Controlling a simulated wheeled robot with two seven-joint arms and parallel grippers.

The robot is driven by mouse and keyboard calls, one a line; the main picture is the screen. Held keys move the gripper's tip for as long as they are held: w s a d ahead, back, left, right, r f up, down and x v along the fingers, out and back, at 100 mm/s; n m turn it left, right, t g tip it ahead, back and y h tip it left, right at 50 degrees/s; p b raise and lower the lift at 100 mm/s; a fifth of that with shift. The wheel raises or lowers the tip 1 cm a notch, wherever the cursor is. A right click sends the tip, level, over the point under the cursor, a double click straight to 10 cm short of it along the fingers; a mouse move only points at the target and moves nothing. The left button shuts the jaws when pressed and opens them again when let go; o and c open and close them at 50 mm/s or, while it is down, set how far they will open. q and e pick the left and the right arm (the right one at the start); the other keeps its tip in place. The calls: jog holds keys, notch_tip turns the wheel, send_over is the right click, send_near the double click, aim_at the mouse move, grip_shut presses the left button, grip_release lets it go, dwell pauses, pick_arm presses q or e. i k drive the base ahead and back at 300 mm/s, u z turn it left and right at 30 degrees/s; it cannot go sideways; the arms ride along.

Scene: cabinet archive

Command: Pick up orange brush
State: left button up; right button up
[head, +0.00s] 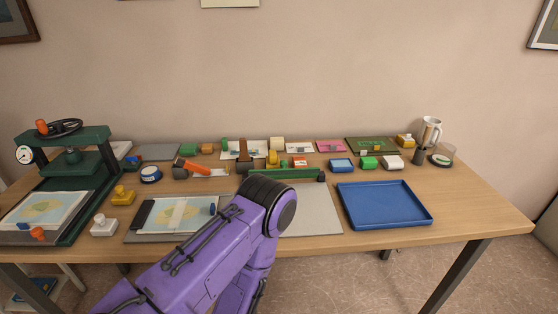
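An orange-handled tool (197,167) lies on the wooden table left of the middle, beside a short dark cylinder. A small orange block-like item (299,162) sits farther right, behind the green bar. Both are small in this view, and I cannot tell for sure which is the orange brush. One purple arm of mine rises from the bottom with its bent joint in front of the table. Neither of my grippers shows.
A green press (72,162) stands at the left. A blue tray (385,206) lies empty at the right front. A clipboard-like board (150,228) with a map lies at the left front. Several small blocks and tools crowd the back. A white pitcher (431,130) stands back right.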

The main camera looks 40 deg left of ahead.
aim_at(193, 167)
jog(key=z, duration=1.5)
jog(key=k, duration=1.5)
jog(key=u, duration=1.55)
